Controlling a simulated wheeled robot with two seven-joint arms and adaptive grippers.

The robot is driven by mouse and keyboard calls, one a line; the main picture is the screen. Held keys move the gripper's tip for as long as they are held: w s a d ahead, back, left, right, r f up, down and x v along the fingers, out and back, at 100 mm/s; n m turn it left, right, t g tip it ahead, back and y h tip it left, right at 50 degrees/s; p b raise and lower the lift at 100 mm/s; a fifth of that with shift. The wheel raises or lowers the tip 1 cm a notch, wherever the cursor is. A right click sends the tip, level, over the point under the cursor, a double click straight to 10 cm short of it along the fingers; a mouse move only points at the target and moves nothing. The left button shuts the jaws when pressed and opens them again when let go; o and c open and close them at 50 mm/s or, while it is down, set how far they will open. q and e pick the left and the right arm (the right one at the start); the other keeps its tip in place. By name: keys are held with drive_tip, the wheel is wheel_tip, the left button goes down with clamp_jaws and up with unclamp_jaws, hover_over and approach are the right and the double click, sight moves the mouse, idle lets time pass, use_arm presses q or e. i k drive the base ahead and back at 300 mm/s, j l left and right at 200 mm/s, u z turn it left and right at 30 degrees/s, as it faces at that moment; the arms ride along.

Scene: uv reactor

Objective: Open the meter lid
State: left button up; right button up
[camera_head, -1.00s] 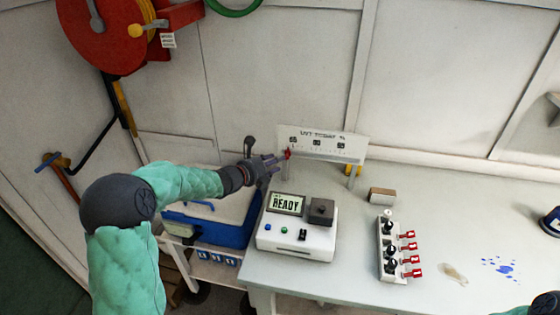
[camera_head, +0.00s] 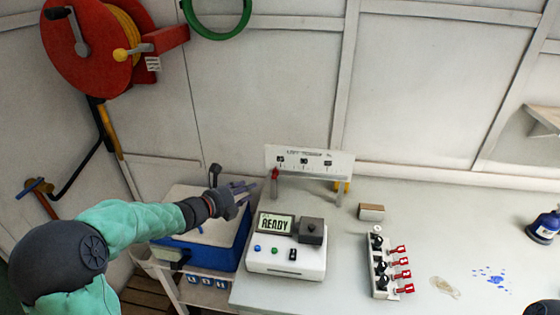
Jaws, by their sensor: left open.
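The meter (camera_head: 285,260) is a white box on the bench with a screen reading READY, blue and green buttons and a black switch. A dark square lid (camera_head: 312,231) sits on its upper right and looks shut. My left gripper (camera_head: 245,190) is open and empty, above and to the left of the meter, apart from it. It hovers over the right side of a blue and white case. My right gripper does not show; only a dark piece of my right arm appears at the bottom right corner.
The blue and white case (camera_head: 204,243) stands left of the meter on a lower stand. A sign board (camera_head: 310,160) rises behind the meter. A switch block with red levers (camera_head: 381,268) and a small brown box (camera_head: 371,212) lie to the right. A red hose reel (camera_head: 88,45) hangs upper left.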

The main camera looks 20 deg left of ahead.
sight(310, 232)
drive_tip(key=k+j, duration=0.15)
drive_tip(key=k, duration=0.35)
drive_tip(key=k+j, duration=0.2)
drive_tip(key=k, duration=0.25)
